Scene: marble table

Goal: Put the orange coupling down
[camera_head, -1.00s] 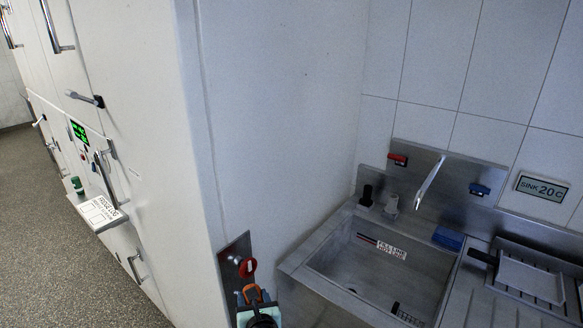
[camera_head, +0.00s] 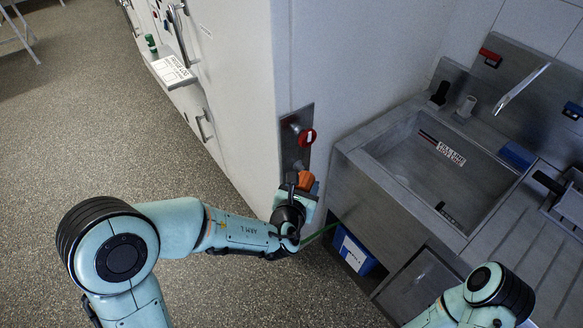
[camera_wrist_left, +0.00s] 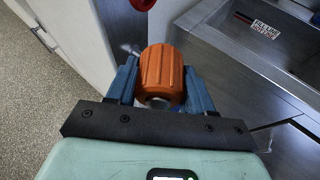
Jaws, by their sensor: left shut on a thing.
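The orange coupling (camera_head: 306,180) is a ribbed cylinder, held in the air in front of the metal wall plate, below the red knob. My left gripper (camera_head: 302,187) is shut on it. In the left wrist view the coupling (camera_wrist_left: 162,74) sits between the two blue fingers, one on each side. The gripper body hides its near end in the head view. I cannot tell whether it touches the wall plate. My right arm shows at the lower right of the head view, but its gripper is out of frame.
The red knob (camera_head: 307,137) is on the metal plate (camera_head: 289,151) at the cabinet's corner. The steel sink (camera_head: 375,150) stands to the right, with a blue box (camera_head: 354,254) beneath it. A thin green line (camera_head: 318,236) runs near the gripper. The floor at left is open.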

